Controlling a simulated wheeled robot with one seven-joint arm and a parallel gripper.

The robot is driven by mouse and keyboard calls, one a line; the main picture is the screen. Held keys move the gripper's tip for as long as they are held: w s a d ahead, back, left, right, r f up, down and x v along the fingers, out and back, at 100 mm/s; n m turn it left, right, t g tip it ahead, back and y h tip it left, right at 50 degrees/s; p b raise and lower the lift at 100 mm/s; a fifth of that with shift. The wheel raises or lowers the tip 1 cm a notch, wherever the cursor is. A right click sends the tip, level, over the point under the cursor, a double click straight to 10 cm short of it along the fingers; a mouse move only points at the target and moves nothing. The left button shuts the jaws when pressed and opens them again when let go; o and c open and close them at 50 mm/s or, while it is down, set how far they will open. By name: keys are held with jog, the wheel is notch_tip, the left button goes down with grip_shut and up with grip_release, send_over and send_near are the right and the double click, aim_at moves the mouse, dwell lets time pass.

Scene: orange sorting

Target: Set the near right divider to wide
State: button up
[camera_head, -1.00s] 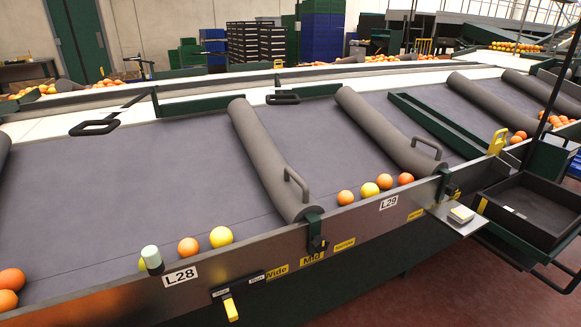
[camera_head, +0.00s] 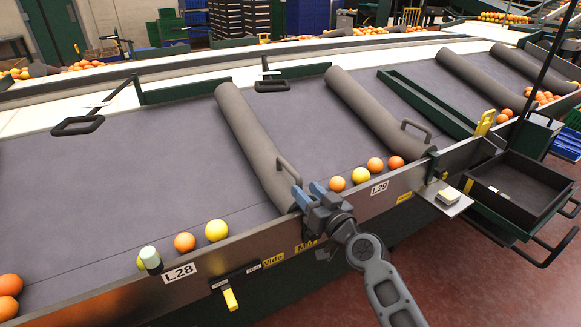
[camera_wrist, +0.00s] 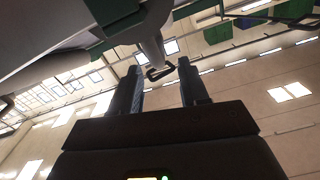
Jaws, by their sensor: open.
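A grey padded divider (camera_head: 250,140) lies across the sloped belt between the L28 and L29 bays. Its handle (camera_head: 290,170) stands up near its front end. On the front rail below are yellow labels, Wide (camera_head: 273,259) and Mid (camera_head: 305,247); my gripper and wrist hide the divider's front clamp and the third label. My gripper (camera_head: 309,191) is open and empty at the rail, just in front of and right of the handle in the picture. In the wrist view its fingers (camera_wrist: 160,92) are apart, with a dark loop-shaped handle (camera_wrist: 160,73) showing beyond them.
A second padded divider (camera_head: 375,110) with a handle lies farther right. Oranges and yellow fruit (camera_head: 361,175) rest along the front rail. A yellow-handled lever (camera_head: 230,299) hangs below L28. A black tray (camera_head: 520,185) juts out at right. The belt left of the divider is mostly clear.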

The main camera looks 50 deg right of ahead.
aim_at(296, 176)
jog(key=shift+w+d+r, duration=0.45)
jog(key=shift+w+d, duration=0.05)
jog(key=shift+w, duration=0.2)
jog(key=shift+p+x, duration=0.7)
jog(key=shift+x, duration=2.9)
jog(key=shift+c, duration=0.2)
jog(key=shift+a, duration=0.1)
grip_shut()
